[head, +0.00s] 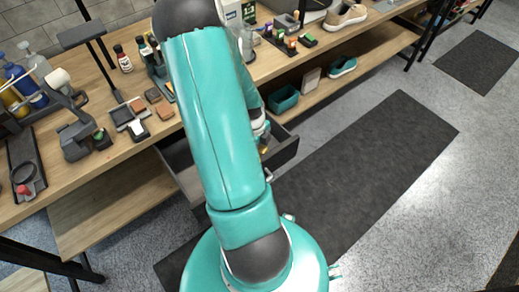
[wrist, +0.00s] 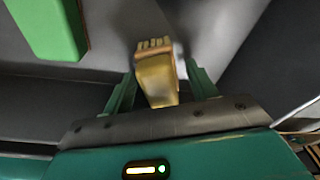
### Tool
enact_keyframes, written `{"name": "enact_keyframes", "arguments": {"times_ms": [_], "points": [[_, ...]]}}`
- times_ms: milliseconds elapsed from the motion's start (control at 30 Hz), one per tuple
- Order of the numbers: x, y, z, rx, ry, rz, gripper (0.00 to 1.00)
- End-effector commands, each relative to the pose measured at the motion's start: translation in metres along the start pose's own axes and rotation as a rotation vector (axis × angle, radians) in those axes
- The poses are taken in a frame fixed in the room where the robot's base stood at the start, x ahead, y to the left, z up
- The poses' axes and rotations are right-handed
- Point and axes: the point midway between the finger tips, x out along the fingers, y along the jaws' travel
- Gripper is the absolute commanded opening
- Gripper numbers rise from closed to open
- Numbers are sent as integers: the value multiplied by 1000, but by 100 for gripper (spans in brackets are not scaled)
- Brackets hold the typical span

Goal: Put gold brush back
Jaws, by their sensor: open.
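The gold brush (wrist: 157,82) is between the two fingers of my gripper (wrist: 160,72) in the wrist view, its tan bristles pointing away from the palm. The fingers are open, one on each side, with a visible gap at least on the right. The brush appears to be inside or just over a grey drawer. In the head view the open drawer (head: 284,152) stands out below the bench, with my gripper (head: 264,146) at it, mostly hidden by my arm. Whether the brush touches the drawer floor, I cannot tell.
A green block-like item (wrist: 48,25) lies left of the brush in the wrist view. The wooden bench (head: 100,165) holds bottles, tools and small blocks. A teal bin (head: 284,98) and a shoe (head: 342,66) are on the lower shelf. The dark floor mat (head: 370,165) is clear.

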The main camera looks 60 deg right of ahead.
Motion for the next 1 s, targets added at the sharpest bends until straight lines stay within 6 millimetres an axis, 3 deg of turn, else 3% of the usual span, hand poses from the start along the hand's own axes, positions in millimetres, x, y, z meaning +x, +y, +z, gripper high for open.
{"name": "enact_keyframes", "arguments": {"times_ms": [533, 700, 1000], "points": [[-104, 0, 2, -2, -5, -4, 58], [-117, 0, 1, -1, -2, -1, 58], [-121, 2, 3, -19, -7, 0, 58]]}}
